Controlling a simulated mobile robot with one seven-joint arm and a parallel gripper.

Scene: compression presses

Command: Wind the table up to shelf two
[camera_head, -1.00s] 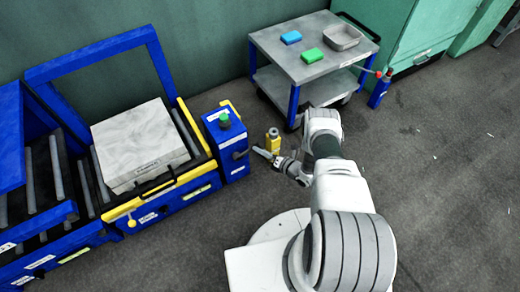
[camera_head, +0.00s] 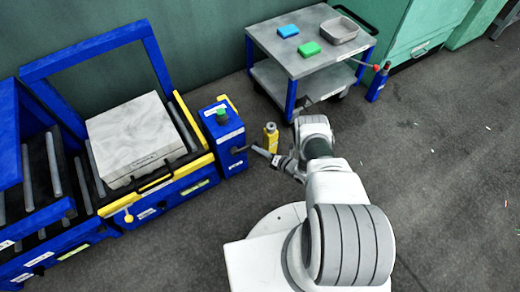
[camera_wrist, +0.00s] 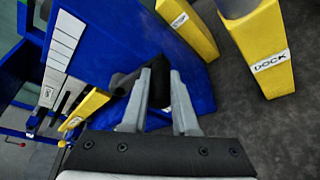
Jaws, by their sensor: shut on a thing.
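The table (camera_head: 165,203) is a blue roller lift frame with yellow edging at the left. A grey slab-like block (camera_head: 133,133) lies on it. A blue crank box (camera_head: 232,150) with a green knob on top stands at its right end. My gripper (camera_head: 262,152) is at the right side of this box, by its dark crank. In the wrist view, my gripper (camera_wrist: 160,100) has its fingers on either side of a black handle (camera_wrist: 160,80) and is shut on it. A strip of white marks (camera_wrist: 65,40) shows on the blue panel; its readings are too small to tell.
A blue roller rack (camera_head: 25,215) adjoins at the far left. A small yellow post (camera_head: 271,138) stands behind my gripper; a yellow post marked DOCK (camera_wrist: 265,65) shows in the wrist view. A grey cart (camera_head: 300,65) stands at the back. Floor at the right is clear.

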